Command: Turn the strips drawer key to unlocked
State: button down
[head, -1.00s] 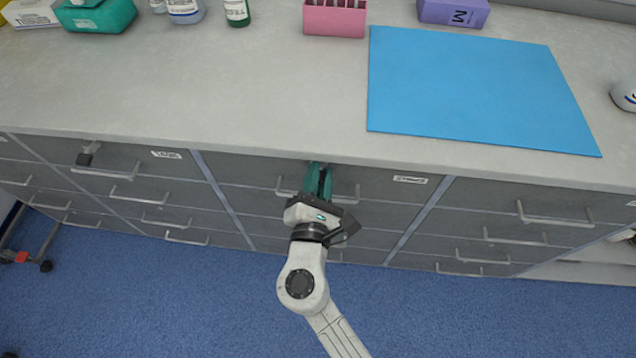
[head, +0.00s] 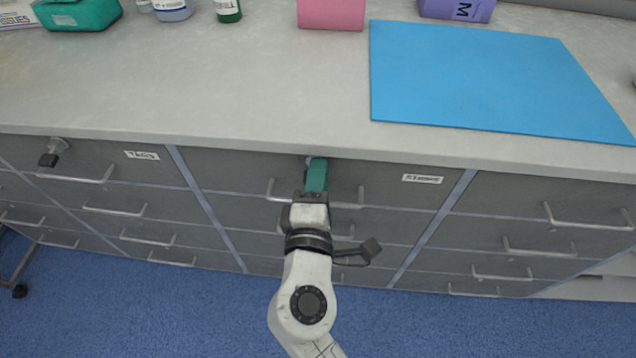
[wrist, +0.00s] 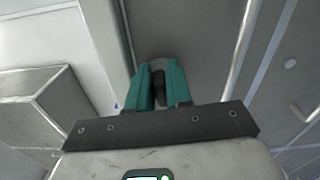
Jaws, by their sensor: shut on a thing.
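The strips drawer (head: 400,200) is the top grey drawer of the middle column, with a "STRIPS" label (head: 422,179) at its right. My gripper (head: 317,168) is at its upper front, above the bar handle (head: 361,194). In the wrist view, my gripper's two green fingers (wrist: 158,80) are shut on the dark key (wrist: 158,90). In the head view the fingers hide the key's grip, and a bit of the metal lock (head: 310,160) shows beside them. The fingers appear one behind the other there. The drawer front looks flush with its neighbours.
The tags drawer (head: 120,172) at left has its own dark key (head: 48,159). The grey worktop (head: 250,90) overhangs just above my gripper and bears a blue mat (head: 480,80), a pink box (head: 331,14) and bottles. Bar handles stick out nearby. Blue floor is open below.

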jog(key=shift+f+m+b, duration=0.1)
jog(key=shift+m+b, duration=0.35)
jog(key=shift+m, duration=0.25)
jog(key=c, duration=1.1)
grip_release()
jog(key=s, duration=1)
jog(key=shift+s+a, duration=0.15)
jog(key=shift+s, duration=0.25)
